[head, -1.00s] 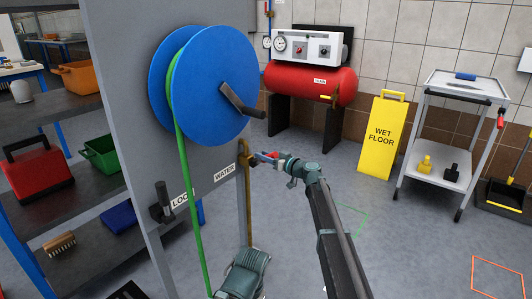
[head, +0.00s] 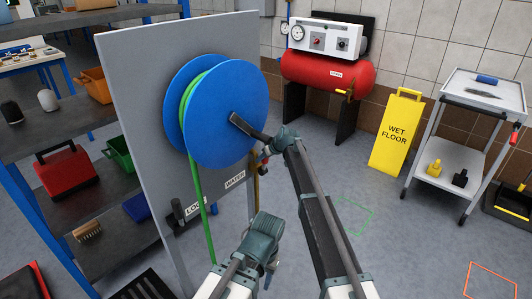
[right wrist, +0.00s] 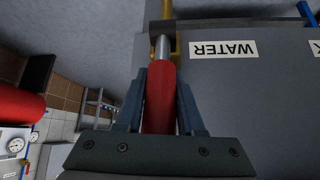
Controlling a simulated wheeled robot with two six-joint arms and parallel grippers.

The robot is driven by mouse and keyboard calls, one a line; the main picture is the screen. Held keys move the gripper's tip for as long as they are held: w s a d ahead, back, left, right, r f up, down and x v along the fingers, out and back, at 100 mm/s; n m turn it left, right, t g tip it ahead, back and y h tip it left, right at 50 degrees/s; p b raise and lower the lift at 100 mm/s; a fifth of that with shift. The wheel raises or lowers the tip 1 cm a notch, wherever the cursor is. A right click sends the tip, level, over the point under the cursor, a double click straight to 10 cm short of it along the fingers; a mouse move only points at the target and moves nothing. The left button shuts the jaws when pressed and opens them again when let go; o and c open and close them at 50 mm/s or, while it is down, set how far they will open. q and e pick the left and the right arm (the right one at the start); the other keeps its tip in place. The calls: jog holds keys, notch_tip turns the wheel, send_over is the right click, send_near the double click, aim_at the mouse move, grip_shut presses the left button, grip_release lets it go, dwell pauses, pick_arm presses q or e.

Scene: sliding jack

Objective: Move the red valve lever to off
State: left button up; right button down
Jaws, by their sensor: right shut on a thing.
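The red valve lever (right wrist: 160,98) lies between the two fingers of my right gripper (right wrist: 161,80) in the right wrist view, and they are shut on it. Its silver shaft runs to the valve on a brass pipe (right wrist: 169,48), next to the WATER label. In the head view, a little red of the lever (head: 264,158) shows at the panel's right edge, mostly hidden by my right gripper (head: 270,148). The brass pipe is below it. My left arm (head: 258,243) is low in the head view, and its fingers cannot be made out.
The blue reel (head: 228,115) with a crank and green hose is close beside my right gripper on the grey panel (head: 140,95). A LOCK label (head: 195,208) and dark handle sit lower left. A red compressor (head: 325,72) and yellow sign (head: 397,135) stand behind.

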jog(key=shift+w+a+g+h+p, duration=0.4)
jog(key=shift+a+g+h+p, duration=0.1)
jog(key=shift+h+p, duration=0.2)
jog(key=c, duration=0.5)
grip_release()
jog(key=shift+a, duration=0.1)
jog(key=p+v, duration=1.2)
jog(key=v, duration=0.1)
jog(key=shift+r, duration=0.4)
jog(key=shift+s, duration=0.1)
